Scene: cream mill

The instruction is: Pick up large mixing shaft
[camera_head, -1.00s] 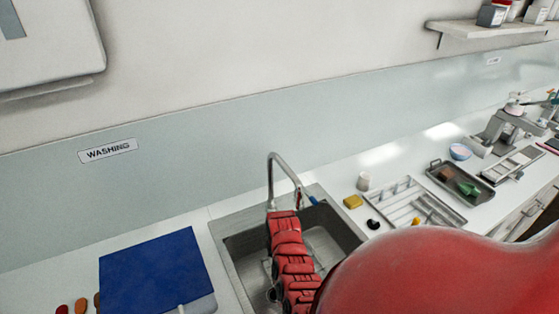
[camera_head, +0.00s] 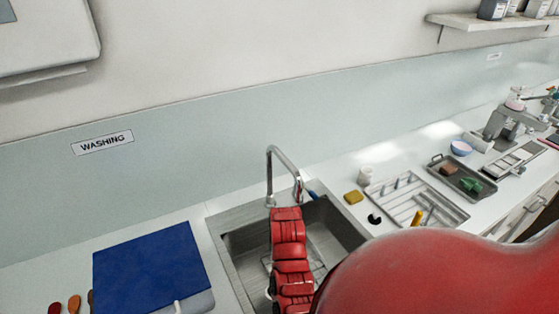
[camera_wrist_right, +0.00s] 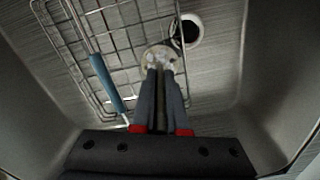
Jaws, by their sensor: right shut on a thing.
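In the right wrist view my right gripper (camera_wrist_right: 162,72) points down into the sink, its dark fingers close together. At their tips is a pale, rounded, blotchy piece (camera_wrist_right: 158,55), which I take to be the large mixing shaft seen nearly end-on; the fingers hide the rest. It is over or beside the wire rack (camera_wrist_right: 130,38) near the round drain (camera_wrist_right: 189,31); whether it touches the bottom I cannot tell. In the head view my red arm reaches into the sink (camera_head: 236,262) and hides the gripper. My left gripper is not in view.
A blue-handled tool (camera_wrist_right: 107,84) lies on the rack, left of the fingers. Steep sink walls close in on both sides. The faucet (camera_head: 270,170) rises behind my arm. A blue board (camera_head: 150,268) lies left, a drying rack (camera_head: 445,203) and a grey tray (camera_head: 437,163) right.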

